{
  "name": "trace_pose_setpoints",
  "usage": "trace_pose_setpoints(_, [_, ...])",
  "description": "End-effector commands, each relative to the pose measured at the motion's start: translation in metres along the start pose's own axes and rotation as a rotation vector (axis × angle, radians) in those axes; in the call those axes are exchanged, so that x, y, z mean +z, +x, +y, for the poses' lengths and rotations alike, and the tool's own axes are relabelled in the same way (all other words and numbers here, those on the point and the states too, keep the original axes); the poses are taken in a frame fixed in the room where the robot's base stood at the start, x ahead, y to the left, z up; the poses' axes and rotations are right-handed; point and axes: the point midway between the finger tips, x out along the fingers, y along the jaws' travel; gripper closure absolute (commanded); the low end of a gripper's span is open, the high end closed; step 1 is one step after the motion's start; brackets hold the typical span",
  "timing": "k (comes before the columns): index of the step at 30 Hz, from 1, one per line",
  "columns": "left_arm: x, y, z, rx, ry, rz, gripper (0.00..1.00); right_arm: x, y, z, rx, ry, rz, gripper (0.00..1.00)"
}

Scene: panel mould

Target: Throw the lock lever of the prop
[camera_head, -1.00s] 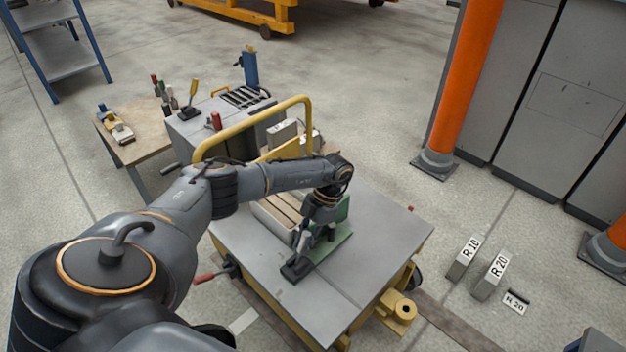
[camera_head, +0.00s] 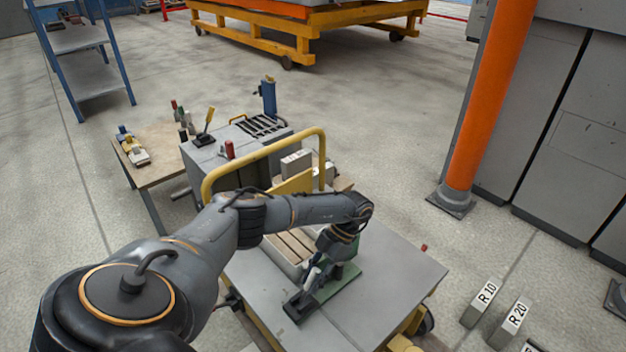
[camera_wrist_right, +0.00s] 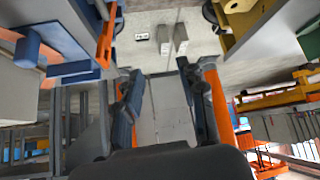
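My left gripper (camera_head: 306,290) is low over the grey top of the yellow cart (camera_head: 385,290), beside a green plate (camera_head: 340,283). Its fingers are small and dark there, so open or shut is unclear. My right gripper (camera_wrist_right: 158,70) shows in the right wrist view with its fingers wide apart and nothing between them; the head view does not show it.
A yellow hoop rail (camera_head: 265,160) rises from the cart. A wooden side table (camera_head: 150,155) stands at its left. Number blocks R 10 (camera_head: 482,302) and R 20 (camera_head: 510,322) stand on the floor at the right. Free floor lies between cart and post.

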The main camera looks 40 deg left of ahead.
Motion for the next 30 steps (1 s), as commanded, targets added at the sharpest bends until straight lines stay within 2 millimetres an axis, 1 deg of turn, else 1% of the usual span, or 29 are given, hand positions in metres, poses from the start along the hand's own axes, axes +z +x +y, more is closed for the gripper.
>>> trace_pose_setpoints(10, [0.000, -0.001, 0.000, 0.000, 0.000, -0.001, 0.55, 0.000, 0.000, 0.000, 0.001, 0.001, 0.000, 0.60])
trace_pose_setpoints(14, [0.001, -0.010, 0.000, 0.001, 0.000, -0.004, 0.55, -0.001, 0.000, 0.000, 0.001, 0.001, 0.001, 0.60])
trace_pose_setpoints(17, [0.001, -0.027, 0.000, 0.001, 0.000, -0.005, 0.55, 0.000, 0.000, 0.000, 0.000, 0.001, 0.000, 0.60])
trace_pose_setpoints(24, [0.001, -0.079, 0.000, 0.002, 0.000, -0.004, 0.55, 0.000, 0.000, 0.000, 0.000, 0.000, 0.000, 0.60])
trace_pose_setpoints(27, [0.001, -0.096, -0.001, 0.001, -0.001, -0.003, 0.55, 0.000, 0.000, 0.000, 0.000, 0.000, 0.000, 0.60])
trace_pose_setpoints(30, [0.001, -0.109, 0.000, 0.001, 0.000, -0.002, 0.55, 0.000, 0.000, 0.000, 0.000, 0.000, 0.000, 0.60])
